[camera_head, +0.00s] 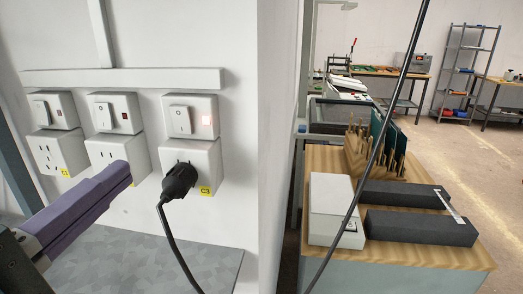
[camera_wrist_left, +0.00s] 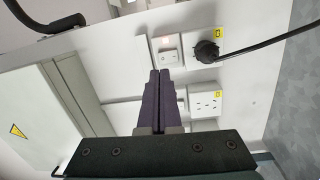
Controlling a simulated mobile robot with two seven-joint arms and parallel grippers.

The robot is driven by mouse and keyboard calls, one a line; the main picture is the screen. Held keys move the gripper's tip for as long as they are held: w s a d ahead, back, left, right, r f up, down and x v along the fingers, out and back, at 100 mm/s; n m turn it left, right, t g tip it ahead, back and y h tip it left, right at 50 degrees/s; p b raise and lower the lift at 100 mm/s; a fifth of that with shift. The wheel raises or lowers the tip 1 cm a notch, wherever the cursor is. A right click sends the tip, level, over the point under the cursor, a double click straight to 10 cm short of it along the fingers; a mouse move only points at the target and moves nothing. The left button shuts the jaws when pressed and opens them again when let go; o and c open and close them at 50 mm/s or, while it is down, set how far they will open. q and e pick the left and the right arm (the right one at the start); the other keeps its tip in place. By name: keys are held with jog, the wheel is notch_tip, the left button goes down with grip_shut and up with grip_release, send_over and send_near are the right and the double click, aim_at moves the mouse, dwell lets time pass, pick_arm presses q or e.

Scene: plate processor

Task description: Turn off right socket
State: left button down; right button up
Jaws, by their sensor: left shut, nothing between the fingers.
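The right socket (camera_head: 207,155), labelled C3, is on the white wall with a black plug (camera_head: 180,181) in it. Above it is its white rocker switch (camera_head: 180,119), with a lit pinkish-red indicator (camera_head: 206,120) beside it. My left gripper (camera_head: 128,172) has purple fingers shut with nothing between them. In the head view its tips overlap the lower part of the middle socket (camera_head: 104,150). In the left wrist view the shut fingertips (camera_wrist_left: 160,72) point toward the wall, just below the right switch (camera_wrist_left: 168,54); contact cannot be told. My right gripper is not in view.
The left socket (camera_head: 57,150) and its switch are further left. A black cable (camera_head: 171,235) hangs from the plug. A grey speckled surface (camera_head: 150,262) lies below. Right of the wall corner, a wooden bench (camera_head: 440,255) holds dark blocks and a white box.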

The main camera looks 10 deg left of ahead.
pick_arm(q)
jog(key=shift+w+a+f+n+t+y+b, duration=0.2)
jog(key=shift+a+f+n+y, duration=0.15)
jog(key=shift+n+y, duration=0.2)
jog(key=shift+w+a+f+n+t+y+b, duration=0.1)
jog(key=shift+w+a+f+n+y, duration=0.1)
jog(key=shift+a+n+y, duration=0.35)
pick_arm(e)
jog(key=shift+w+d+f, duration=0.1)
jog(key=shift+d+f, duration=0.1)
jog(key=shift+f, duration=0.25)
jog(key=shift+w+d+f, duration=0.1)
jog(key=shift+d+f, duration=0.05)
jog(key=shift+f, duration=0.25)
pick_arm(q)
jog(key=shift+d, duration=0.1)
jog(key=p, duration=0.4)
send_near(178, 114)
jog(key=shift+h, duration=0.3)
jog(key=w, duration=0.3)
jog(key=w+r, duration=0.1)
jog(key=w, duration=0.1)
jog(key=shift+w+a, duration=0.1)
jog(key=shift+a, duration=0.1)
jog(key=shift+w, duration=0.8)
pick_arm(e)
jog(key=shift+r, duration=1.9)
